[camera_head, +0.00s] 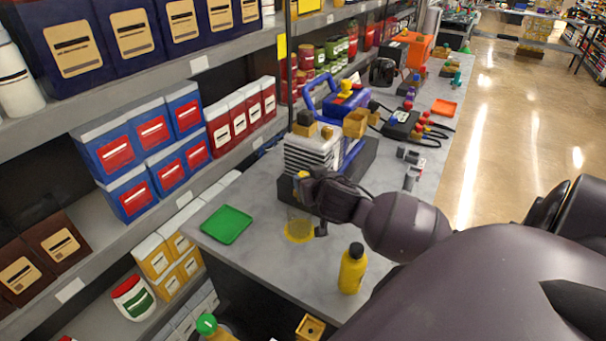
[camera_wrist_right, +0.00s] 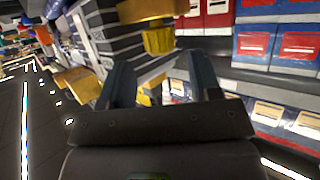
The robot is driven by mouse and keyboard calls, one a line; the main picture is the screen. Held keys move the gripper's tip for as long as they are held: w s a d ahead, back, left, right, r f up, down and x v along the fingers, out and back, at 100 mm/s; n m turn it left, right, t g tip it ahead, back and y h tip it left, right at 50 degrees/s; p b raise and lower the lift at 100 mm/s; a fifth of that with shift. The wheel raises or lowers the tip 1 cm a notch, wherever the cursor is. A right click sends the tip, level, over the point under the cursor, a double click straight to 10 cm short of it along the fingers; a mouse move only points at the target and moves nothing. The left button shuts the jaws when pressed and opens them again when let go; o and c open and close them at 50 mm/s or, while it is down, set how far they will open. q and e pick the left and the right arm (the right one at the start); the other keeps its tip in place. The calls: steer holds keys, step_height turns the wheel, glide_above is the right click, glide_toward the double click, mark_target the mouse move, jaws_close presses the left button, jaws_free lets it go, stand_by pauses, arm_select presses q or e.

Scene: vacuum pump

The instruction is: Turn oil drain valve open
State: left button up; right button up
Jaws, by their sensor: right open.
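The vacuum pump (camera_head: 312,152), with grey fins, a blue body and a dark base, stands on the grey bench in the head view. A small yellow part (camera_head: 300,176), seemingly the oil drain valve, sits low at its near end, partly hidden by my right gripper. My right gripper (camera_head: 312,190) is at that end of the pump. In the right wrist view its two fingers (camera_wrist_right: 162,78) are apart, with a yellow block-like part (camera_wrist_right: 158,40) just beyond the gap between them. I cannot tell whether they touch it. My left gripper is not in view.
A see-through container (camera_head: 298,228) with yellow at its bottom stands below the pump's near end. A yellow bottle (camera_head: 352,270) with a black cap stands near the front edge. A green tray (camera_head: 226,225) lies to the left. Stocked shelves (camera_head: 190,78) line the left.

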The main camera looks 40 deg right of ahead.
mark_target(304, 174)
steer(key=shift+x, duration=2.45)
steer(key=c, duration=0.9)
